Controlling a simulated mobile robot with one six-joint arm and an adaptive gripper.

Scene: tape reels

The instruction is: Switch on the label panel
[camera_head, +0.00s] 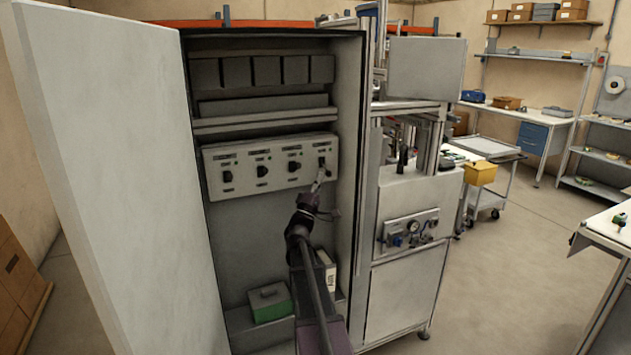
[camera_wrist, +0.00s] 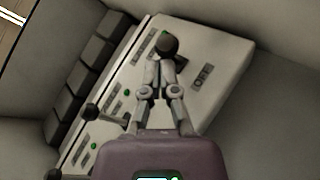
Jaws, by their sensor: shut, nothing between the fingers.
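A pale switch panel (camera_head: 270,165) is mounted inside the open cabinet, with a row of dark lever switches and small labels. The rightmost switch (camera_head: 322,162) is at the tip of my gripper (camera_head: 318,183), which comes up from below. In the wrist view the shut fingers (camera_wrist: 162,68) reach the dark knob of this switch (camera_wrist: 167,43); I cannot tell whether they touch it. The fingers hold nothing. Small green lights show beside switches, one of them (camera_wrist: 127,92) in the wrist view.
The open cabinet door (camera_head: 110,150) stands at the left, and the cabinet's side wall is close at the right. A shelf (camera_head: 262,122) runs above the panel. A green box (camera_head: 270,303) sits on the cabinet floor. A machine with a gauge (camera_head: 413,227) stands to the right.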

